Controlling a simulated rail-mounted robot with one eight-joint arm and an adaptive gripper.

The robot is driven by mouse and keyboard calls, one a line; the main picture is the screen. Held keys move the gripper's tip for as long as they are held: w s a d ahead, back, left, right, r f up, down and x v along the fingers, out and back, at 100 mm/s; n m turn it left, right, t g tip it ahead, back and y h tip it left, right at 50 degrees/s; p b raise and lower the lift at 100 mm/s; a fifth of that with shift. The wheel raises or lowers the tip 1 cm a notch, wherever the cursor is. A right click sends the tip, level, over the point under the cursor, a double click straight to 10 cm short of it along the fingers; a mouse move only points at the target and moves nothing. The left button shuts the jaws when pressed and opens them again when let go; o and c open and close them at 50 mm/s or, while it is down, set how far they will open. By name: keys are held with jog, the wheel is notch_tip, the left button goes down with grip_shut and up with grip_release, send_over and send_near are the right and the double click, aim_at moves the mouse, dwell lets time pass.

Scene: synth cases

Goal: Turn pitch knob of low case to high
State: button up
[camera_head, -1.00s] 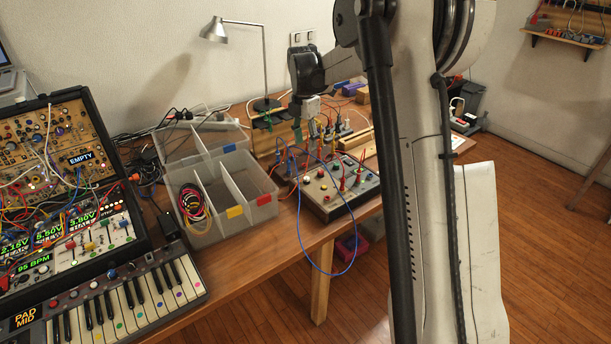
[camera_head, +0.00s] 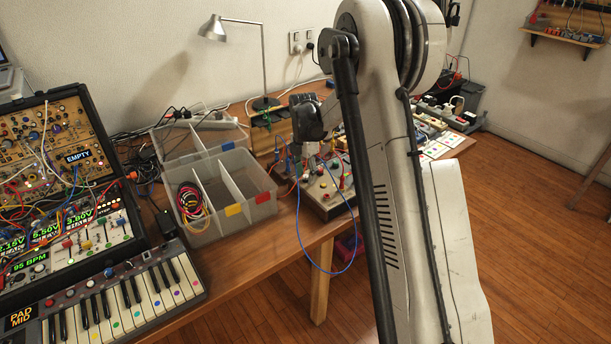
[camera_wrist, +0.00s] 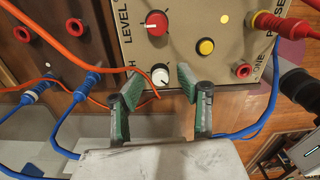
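The low case's cream panel (camera_wrist: 200,50) is close up in the wrist view. A white knob (camera_wrist: 160,75), beside a partly hidden label ending in H, sits at its near edge. A red knob (camera_wrist: 157,23) marked LEVEL is above it. My gripper (camera_wrist: 161,88) is open, with green-padded fingertips to the left and right of the white knob. I cannot tell whether they touch it. The head view shows the low case (camera_head: 323,205) at the table's front edge, partly behind my arm.
Blue and orange cables (camera_wrist: 78,92) run close to the left finger. A blue cable (camera_head: 300,235) hangs over the table edge. A divided plastic box (camera_head: 205,240) and a keyboard (camera_head: 125,300) stand to the left. A lamp (camera_head: 264,60) is behind.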

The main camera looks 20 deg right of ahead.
jog(key=shift+f, duration=0.1)
jog(key=shift+c, duration=0.3)
grip_shut()
